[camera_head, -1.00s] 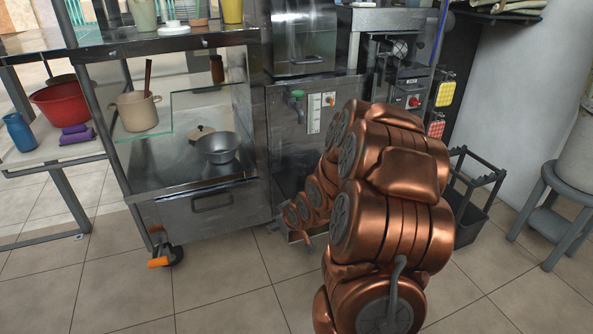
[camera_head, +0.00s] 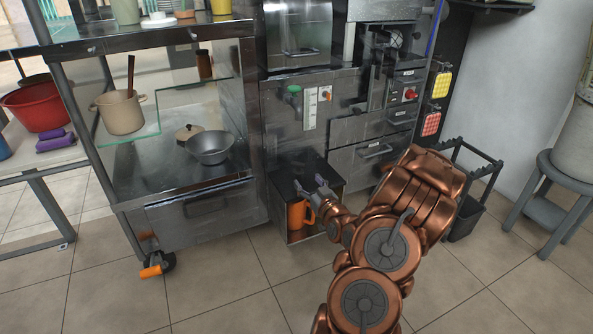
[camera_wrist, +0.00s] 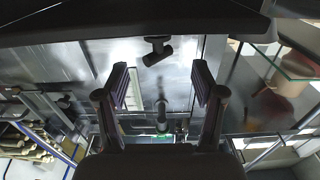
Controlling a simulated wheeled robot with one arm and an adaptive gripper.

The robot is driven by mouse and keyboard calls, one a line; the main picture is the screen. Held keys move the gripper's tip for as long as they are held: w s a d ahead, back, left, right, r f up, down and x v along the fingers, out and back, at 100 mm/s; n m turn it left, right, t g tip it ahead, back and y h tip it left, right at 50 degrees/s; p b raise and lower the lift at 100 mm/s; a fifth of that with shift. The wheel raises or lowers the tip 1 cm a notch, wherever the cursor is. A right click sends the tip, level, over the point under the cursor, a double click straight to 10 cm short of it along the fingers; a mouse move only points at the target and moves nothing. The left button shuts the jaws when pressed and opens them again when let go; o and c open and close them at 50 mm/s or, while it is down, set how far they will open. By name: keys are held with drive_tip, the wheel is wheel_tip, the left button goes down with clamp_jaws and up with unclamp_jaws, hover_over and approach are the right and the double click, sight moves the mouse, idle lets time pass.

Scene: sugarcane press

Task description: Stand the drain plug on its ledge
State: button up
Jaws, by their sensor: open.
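My gripper (camera_head: 312,188) reaches low in front of the press, at the dark bay under the green-handled tap. In the wrist view my gripper (camera_wrist: 161,84) is open, its two fingers apart with nothing held between them. A small dark piece with a crossbar (camera_wrist: 157,50), which looks like the drain plug, shows against the metal panel beyond the fingers, apart from them. I cannot tell if it is seated in the panel. In the head view I cannot make it out; my gripper and arm cover that area. I cannot pick out its ledge for sure.
An orange jug (camera_head: 298,215) stands in the low bay, close under my gripper. The green tap (camera_head: 293,90) is on the panel above. A metal shelf unit with a pot (camera_head: 122,112) and a bowl (camera_head: 210,146) stands left. A dark crate (camera_head: 465,222) is right. Front floor is clear.

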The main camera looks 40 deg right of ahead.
sight(299, 169)
drive_tip(key=shift+b+x, duration=1.55)
drive_tip(key=shift+x, duration=2.1)
drive_tip(key=shift+d, duration=0.1)
drive_tip(key=shift+c, duration=0.4)
clamp_jaws()
drive_tip(key=shift+r, duration=0.25)
wheel_tip(299, 169, up, 3)
drive_tip(key=shift+r+p, duration=0.15)
drive_tip(key=shift+p, duration=1)
drive_tip(key=s+a+r+p, duration=0.1)
drive_tip(key=s+a+p, duration=0.5)
drive_tip(key=s, duration=0.3)
drive_tip(key=shift+s+a+p, duration=0.15)
drive_tip(key=shift+s+p, duration=0.05)
drive_tip(key=shift+p, duration=0.2)
